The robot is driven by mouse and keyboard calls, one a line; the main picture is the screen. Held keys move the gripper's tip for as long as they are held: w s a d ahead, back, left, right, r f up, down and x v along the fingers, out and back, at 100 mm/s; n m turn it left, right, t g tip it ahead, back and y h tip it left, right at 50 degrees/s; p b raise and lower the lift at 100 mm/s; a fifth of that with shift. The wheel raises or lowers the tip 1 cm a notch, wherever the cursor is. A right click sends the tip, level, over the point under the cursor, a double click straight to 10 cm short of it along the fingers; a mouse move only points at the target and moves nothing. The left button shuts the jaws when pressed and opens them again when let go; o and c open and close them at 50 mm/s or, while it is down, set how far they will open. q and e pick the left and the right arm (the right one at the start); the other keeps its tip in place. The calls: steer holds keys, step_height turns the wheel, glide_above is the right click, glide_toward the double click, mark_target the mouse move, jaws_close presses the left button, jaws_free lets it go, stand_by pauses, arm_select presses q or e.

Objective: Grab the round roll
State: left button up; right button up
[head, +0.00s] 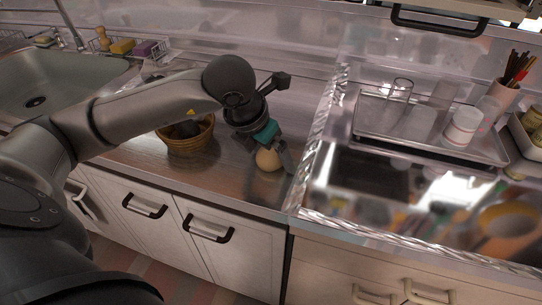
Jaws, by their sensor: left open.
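A small round roll (268,160), pale tan, sits on the counter near its front edge, left of the metal-edged glossy section. My left gripper (272,151) comes down from above, open, with its fingers at the roll. One finger shows on the right side of the roll. The roll's top is partly hidden by the gripper, and I cannot tell whether the fingers touch it. My right gripper is not in view.
A woven basket (190,140) with a dark item stands left of the gripper, under my forearm. A metal tray (433,145) holds glasses and a white cup (463,127) at right. A sink (52,78) lies at far left. Counter behind the gripper is mostly clear.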

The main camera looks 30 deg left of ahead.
arm_select(q)
steer(key=shift+c, duration=0.2)
steer(key=c, duration=1.2)
steer(key=shift+r, duration=0.1)
steer(key=shift+c, duration=0.2)
